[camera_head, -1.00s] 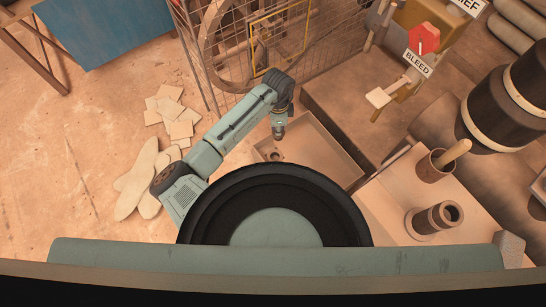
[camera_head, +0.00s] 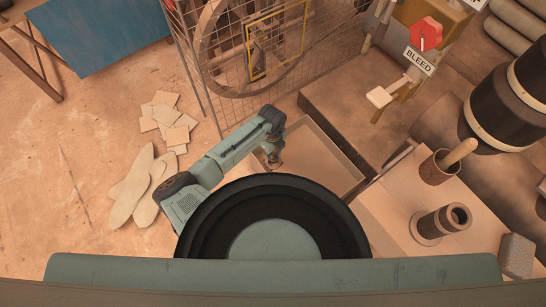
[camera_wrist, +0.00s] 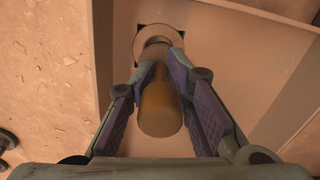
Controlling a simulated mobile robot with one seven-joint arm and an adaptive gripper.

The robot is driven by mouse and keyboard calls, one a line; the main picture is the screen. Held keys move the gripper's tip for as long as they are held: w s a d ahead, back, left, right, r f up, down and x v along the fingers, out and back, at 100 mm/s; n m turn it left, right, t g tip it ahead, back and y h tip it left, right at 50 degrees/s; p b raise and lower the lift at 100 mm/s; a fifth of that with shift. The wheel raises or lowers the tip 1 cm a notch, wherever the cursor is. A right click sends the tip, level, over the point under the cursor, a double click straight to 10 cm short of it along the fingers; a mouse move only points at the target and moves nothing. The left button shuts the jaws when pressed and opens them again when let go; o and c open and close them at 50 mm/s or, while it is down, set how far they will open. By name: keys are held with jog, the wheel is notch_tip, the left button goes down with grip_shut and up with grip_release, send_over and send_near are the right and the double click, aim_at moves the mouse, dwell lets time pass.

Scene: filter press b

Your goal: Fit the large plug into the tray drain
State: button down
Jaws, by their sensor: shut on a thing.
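The tray (camera_head: 335,167) is a shallow tan box on the floor, right of my gripper in the head view. Its drain (camera_wrist: 140,42) shows in the wrist view as a pale round collar with dark corners around it. My gripper (camera_wrist: 162,75) is shut on the large plug (camera_wrist: 160,110), an orange-brown cylinder between the two purple-padded fingers. The plug's far end overlaps the drain collar in the picture. I cannot tell whether it is in the hole or just above it. In the head view my gripper (camera_head: 273,159) is low over the tray's left part and hides the drain.
A wire cage (camera_head: 225,75) stands behind the tray. A bench (camera_head: 395,215) on the right carries a cup with a handle (camera_head: 440,165) and a dark hollow cylinder (camera_head: 443,221). A red BLEED knob (camera_head: 426,34) is at upper right. Loose pale sheets (camera_head: 165,120) lie at left.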

notch_tip(320, 180, down, 4)
jog(key=shift+r+b, duration=0.1)
jog(key=shift+b, duration=0.25)
jog(key=c, duration=1.4)
grip_release()
jog(key=shift+r, duration=0.1)
notch_tip(320, 180, up, 12)
jog(key=shift+s+a+r+p, duration=0.1)
jog(key=shift+p, duration=0.9)
